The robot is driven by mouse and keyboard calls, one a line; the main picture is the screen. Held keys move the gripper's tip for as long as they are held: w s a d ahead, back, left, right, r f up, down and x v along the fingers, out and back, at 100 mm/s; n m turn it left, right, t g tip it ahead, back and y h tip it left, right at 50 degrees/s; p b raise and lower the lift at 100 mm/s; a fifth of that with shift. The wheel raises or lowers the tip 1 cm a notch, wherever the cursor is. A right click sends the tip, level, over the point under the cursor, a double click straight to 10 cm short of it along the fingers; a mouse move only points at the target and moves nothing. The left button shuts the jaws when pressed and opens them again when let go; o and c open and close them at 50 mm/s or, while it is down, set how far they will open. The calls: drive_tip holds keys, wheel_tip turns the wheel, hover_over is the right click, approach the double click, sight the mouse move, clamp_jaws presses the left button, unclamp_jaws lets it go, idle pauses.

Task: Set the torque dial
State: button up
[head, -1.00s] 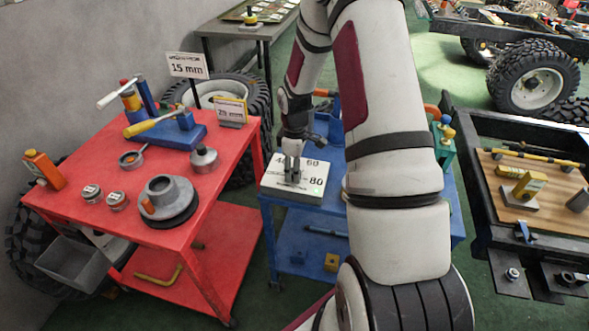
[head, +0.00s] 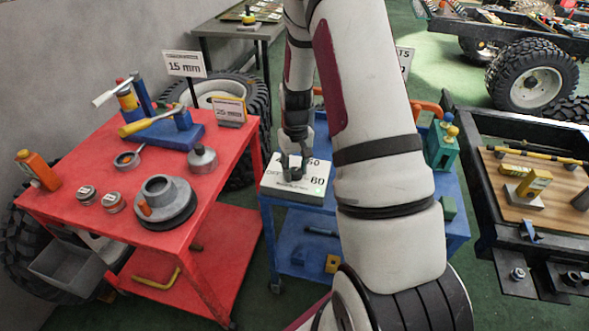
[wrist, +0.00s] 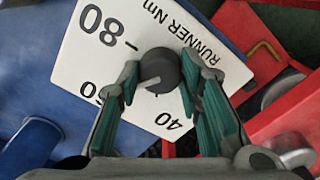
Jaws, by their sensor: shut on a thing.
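The torque dial is a dark grey round knob (wrist: 158,70) on a white panel (wrist: 196,82) marked 40, 60, 80 and "RUNNER Nm". In the head view the panel (head: 312,192) tops a box on the blue cart. A pale line on the knob points down and left, roughly toward the 60, which the left finger partly covers.
The blue cart (head: 262,212) stands between the red cart (head: 75,205) with tools, jars and signs on the left and the black chassis frame (head: 482,240) on the right. A green block with a yellow knob (head: 441,148) stands at the blue cart's right.

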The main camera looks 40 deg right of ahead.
sight(295, 171)
drive_tip(key=m+b, duration=0.1)
drive_tip(key=m, duration=0.5)
drive_tip(key=shift+a, duration=0.1)
drive_tip(key=m+b, duration=0.1)
drive_tip(key=m, duration=0.4)
drive_tip(key=shift+m, duration=0.4)
drive_tip(key=o, duration=1.2)
wheel_tip(295, 171, up, 12)
idle(0.4)
